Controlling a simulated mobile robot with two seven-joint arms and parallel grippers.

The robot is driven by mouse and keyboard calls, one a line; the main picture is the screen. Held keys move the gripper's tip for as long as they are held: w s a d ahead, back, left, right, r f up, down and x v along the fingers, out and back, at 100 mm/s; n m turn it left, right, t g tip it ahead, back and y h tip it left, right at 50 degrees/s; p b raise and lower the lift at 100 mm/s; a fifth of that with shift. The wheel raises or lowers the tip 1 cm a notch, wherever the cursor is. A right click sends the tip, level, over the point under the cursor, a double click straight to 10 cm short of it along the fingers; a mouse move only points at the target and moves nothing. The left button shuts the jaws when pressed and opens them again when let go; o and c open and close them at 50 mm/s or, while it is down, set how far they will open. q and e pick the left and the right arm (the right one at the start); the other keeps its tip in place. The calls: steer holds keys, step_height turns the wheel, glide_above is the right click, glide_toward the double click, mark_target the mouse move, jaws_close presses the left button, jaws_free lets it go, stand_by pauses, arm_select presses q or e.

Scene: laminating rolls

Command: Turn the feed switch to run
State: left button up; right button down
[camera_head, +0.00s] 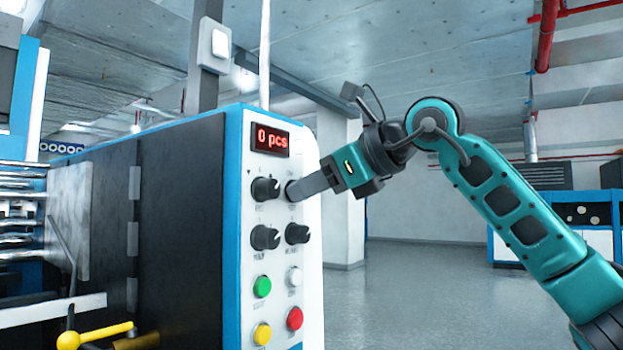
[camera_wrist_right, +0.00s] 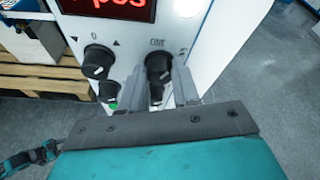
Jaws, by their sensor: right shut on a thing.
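The white control panel (camera_head: 270,220) has four black knobs in two rows under a red display reading "0 pcs". My right gripper (camera_head: 303,188) reaches in from the right and its fingers are shut on the upper right knob (camera_head: 291,191). In the right wrist view this knob (camera_wrist_right: 158,64) sits between the grey fingers, which hide part of it. I cannot tell which knob is the feed switch. My left gripper is not in view.
Beside it is the upper left knob (camera_head: 265,189), with two more knobs below. Green (camera_head: 262,286), white (camera_head: 295,276), yellow (camera_head: 262,334) and red (camera_head: 295,318) buttons sit lower. The floor (camera_head: 430,290) right of the machine is clear.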

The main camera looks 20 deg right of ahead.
arm_select(q)
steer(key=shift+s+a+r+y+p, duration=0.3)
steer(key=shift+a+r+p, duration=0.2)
steer(key=shift+p, duration=0.4)
arm_select(e)
steer(key=m+y, duration=0.1)
steer(key=m, duration=0.1)
steer(key=m+g+y, duration=0.1)
steer(key=m, duration=0.1)
steer(key=shift+w+d+m+g, duration=0.15)
steer(key=shift+d+m+g, duration=0.05)
steer(key=shift+m+g, duration=0.1)
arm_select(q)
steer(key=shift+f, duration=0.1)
arm_select(e)
steer(key=c, duration=1.9)
jaws_free()
jaws_close()
steer(key=o, duration=1.1)
jaws_free()
arm_select(q)
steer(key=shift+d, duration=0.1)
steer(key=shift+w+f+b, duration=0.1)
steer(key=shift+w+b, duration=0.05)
steer(key=shift+b, duration=0.15)
arm_select(e)
steer(key=v, duration=1.3)
steer(key=shift+d+f, duration=0.1)
